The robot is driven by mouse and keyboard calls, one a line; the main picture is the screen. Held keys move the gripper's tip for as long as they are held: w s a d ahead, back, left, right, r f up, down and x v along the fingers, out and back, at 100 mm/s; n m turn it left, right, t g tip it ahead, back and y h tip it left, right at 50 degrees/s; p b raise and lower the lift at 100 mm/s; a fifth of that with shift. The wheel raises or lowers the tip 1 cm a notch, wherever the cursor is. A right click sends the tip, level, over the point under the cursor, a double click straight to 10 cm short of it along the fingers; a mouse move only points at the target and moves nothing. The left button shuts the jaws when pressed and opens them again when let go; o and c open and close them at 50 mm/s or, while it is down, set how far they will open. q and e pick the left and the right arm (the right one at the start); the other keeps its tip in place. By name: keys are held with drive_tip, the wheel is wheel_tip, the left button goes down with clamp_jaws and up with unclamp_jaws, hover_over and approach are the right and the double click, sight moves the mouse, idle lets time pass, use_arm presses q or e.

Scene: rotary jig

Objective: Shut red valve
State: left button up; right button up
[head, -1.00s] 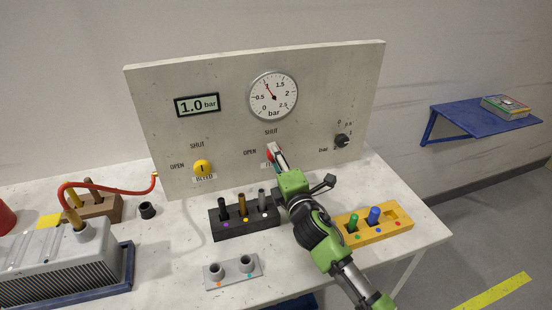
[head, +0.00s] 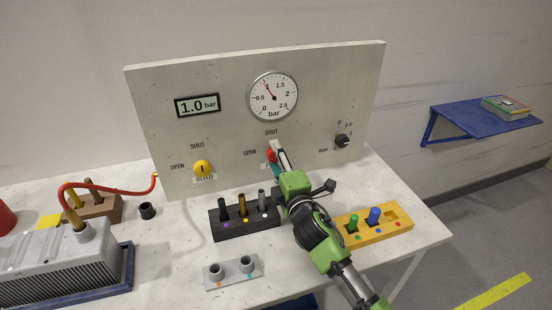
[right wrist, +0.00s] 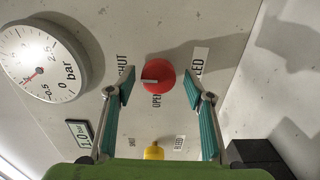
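The red valve knob (head: 271,156) sits on the upright panel (head: 330,85), between its OPEN and SHUT labels. My right gripper (head: 279,158) is in front of it and hides part of it. In the right wrist view the red knob (right wrist: 161,77) lies between the two teal fingertips of my right gripper (right wrist: 158,84), with a gap on each side. The fingers are open. The pale mark on the knob points left, toward the SHUT label side. I cannot tell how far the tips are from the panel. My left gripper is not in view.
The yellow valve knob (head: 203,168) is left on the panel. A black block with pegs (head: 240,233) and a yellow block (head: 392,232) flank my right arm. A small black knob (head: 342,140) is at right.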

idle(0.3)
drive_tip(key=v, duration=1.2)
idle(0.3)
